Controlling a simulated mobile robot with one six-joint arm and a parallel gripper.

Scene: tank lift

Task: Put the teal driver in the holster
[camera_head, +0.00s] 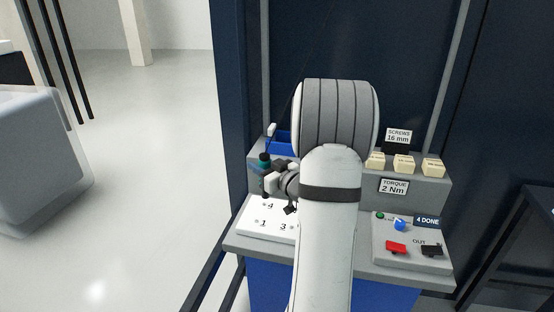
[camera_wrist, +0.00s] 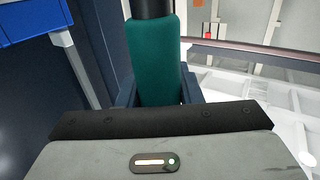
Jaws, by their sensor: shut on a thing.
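The teal driver (camera_wrist: 155,65) stands between the two fingers of my gripper (camera_wrist: 157,92) in the wrist view, with its black end at the top of the picture. My gripper is shut on it. In the head view my gripper (camera_head: 269,181) is at the left side of the workbench, and a small part of the teal driver (camera_head: 264,166) with a dark top shows there. The driver looks near upright, above the back left of the white numbered plate. I cannot make out the holster in either view; my arm covers the middle of the bench.
A blue bin (camera_head: 284,138) is at the back left; it also shows in the wrist view (camera_wrist: 30,22). The white numbered plate (camera_head: 255,213) lies in front. Several cream blocks (camera_head: 404,163) sit on the back ledge. A grey panel (camera_head: 395,262) with buttons is at right.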

